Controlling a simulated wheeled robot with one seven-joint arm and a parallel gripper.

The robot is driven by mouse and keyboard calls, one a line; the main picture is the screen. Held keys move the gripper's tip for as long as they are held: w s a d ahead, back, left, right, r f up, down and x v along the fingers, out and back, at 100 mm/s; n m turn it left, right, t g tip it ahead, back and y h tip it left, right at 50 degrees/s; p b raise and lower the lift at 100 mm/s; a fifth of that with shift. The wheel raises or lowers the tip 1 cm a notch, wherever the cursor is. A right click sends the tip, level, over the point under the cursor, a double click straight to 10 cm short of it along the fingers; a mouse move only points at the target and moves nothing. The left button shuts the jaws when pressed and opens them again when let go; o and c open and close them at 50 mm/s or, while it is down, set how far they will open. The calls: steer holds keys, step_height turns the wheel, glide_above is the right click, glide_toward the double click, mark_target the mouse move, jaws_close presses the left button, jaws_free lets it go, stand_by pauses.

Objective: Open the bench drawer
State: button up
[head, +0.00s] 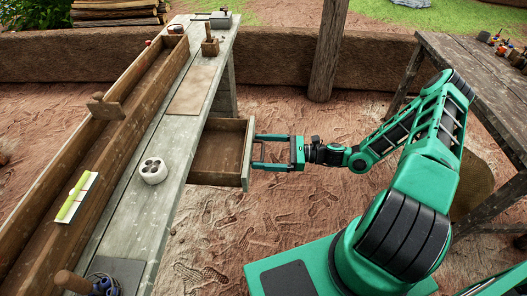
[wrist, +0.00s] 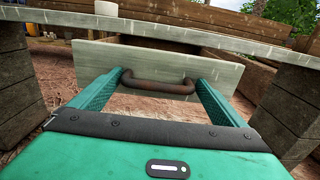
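The bench drawer (head: 218,152) stands pulled out from under the grey wooden bench (head: 178,130), and its empty inside shows in the head view. In the wrist view its pale front panel (wrist: 150,55) bears a brown bar handle (wrist: 158,86). My gripper (head: 258,152) is at the drawer front, its two green fingers apart. In the wrist view the fingers (wrist: 158,80) lie at either end of the handle, with the handle between them. Whether the fingertips touch the handle ends is hard to tell.
A white holed pot (head: 153,170) and a small wooden block tool (head: 210,46) stand on the bench. A long wooden trough (head: 85,150) runs along its left. Another table (head: 470,85) stands at the right, beyond my arm. The dirt floor between is clear.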

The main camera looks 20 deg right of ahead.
steer(key=shift+d, duration=0.1)
steer(key=v, duration=1)
steer(key=shift+d, duration=0.3)
steer(key=shift+s, duration=0.1)
steer(key=s+d+r+n+g+h, duration=0.3)
steer(key=s+d+n+g+h, duration=0.1)
steer(key=s+n+g+h, duration=0.45)
steer(key=s+d+r+n+t+h, duration=0.1)
steer(key=s+d+r+n+h, duration=0.2)
steer(key=s+r, duration=0.6)
steer(key=s+d+r+n+h, duration=0.3)
steer(key=s+r, duration=0.5)
steer(key=r, duration=0.5)
steer(key=shift+s+r+n+t+h, duration=0.4)
steer(key=shift+n+h, duration=0.35)
steer(key=shift+h, duration=0.2)
